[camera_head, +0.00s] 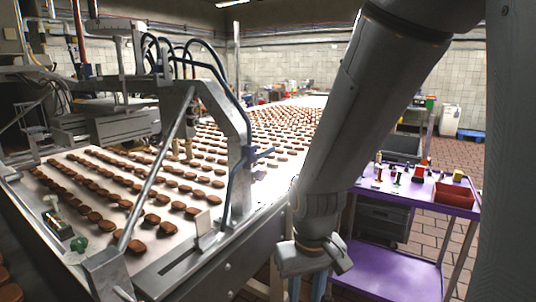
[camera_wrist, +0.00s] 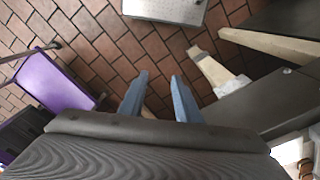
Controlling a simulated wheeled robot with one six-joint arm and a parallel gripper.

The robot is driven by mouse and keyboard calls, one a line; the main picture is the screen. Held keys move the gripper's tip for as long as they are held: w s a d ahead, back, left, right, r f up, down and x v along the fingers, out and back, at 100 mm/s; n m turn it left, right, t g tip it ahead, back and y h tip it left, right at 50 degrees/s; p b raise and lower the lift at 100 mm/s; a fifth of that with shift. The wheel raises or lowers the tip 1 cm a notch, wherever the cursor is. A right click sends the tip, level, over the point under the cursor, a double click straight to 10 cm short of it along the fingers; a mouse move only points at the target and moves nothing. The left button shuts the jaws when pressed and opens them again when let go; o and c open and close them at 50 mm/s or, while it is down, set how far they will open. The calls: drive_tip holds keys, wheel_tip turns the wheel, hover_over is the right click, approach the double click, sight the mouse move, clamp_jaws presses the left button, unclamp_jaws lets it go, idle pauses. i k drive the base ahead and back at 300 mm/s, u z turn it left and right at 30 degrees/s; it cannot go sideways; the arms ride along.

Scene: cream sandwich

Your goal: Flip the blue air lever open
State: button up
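A small blue lever-like fitting (camera_head: 262,153) is on the right upright of the machine frame, beside a blue hose, in the head view. It looks small, and I cannot tell its exact handle position. My gripper (camera_head: 307,290) hangs low at the bottom of the head view, below and to the right of the fitting and well apart from it. Its fingertips run out of the picture there. In the wrist view my gripper (camera_wrist: 160,75) points down at the floor, its two blue fingers apart with nothing between them. The blue fitting is not in the wrist view.
A conveyor (camera_head: 150,262) with many brown biscuits fills the left. A metal frame (camera_head: 240,130) with a slanted bar stands over it. A purple cart (camera_head: 395,275) with small items and a red bin (camera_head: 455,194) stands right. Brick floor (camera_wrist: 150,45) shows below my gripper.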

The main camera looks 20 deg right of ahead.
sight(261, 154)
drive_tip(key=u, duration=0.25)
drive_tip(key=k, duration=0.7)
drive_tip(key=u, duration=0.65)
drive_tip(key=k, duration=0.65)
drive_tip(key=z, duration=0.25)
drive_tip(key=i, duration=0.4)
drive_tip(key=z, duration=0.8)
drive_tip(key=i, duration=1.2)
drive_tip(key=u, duration=0.4)
